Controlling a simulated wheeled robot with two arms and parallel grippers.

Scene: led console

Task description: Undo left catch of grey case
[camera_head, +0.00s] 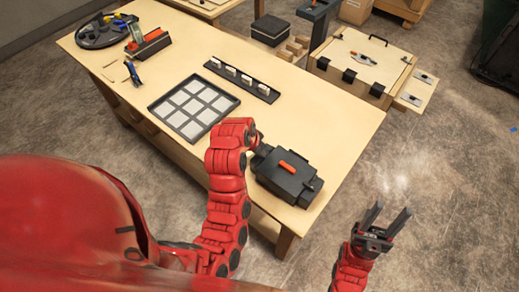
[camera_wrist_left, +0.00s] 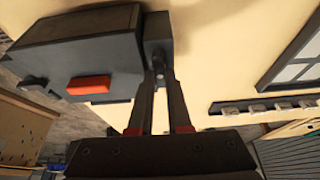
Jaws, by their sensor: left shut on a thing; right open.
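The grey case (camera_head: 287,180) lies near the table's front edge, with an orange handle (camera_head: 287,167) on top. In the left wrist view the case (camera_wrist_left: 75,45) fills the upper left, its handle (camera_wrist_left: 90,84) below. My left gripper (camera_head: 257,140) is at the case's left end. In the left wrist view its fingers (camera_wrist_left: 158,75) are shut on the left catch (camera_wrist_left: 158,50), a small dark part on the case's end. In the head view the catch is hidden behind the gripper. My right gripper (camera_head: 394,209) is open and empty, off the table over the floor.
A tray of pale squares (camera_head: 194,105) and a dark strip with white blocks (camera_head: 241,80) lie behind the case. A round dark tray with tools (camera_head: 103,32) is at far left. A wooden box (camera_head: 360,65) stands beyond the table. Bare tabletop lies right of the strip.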

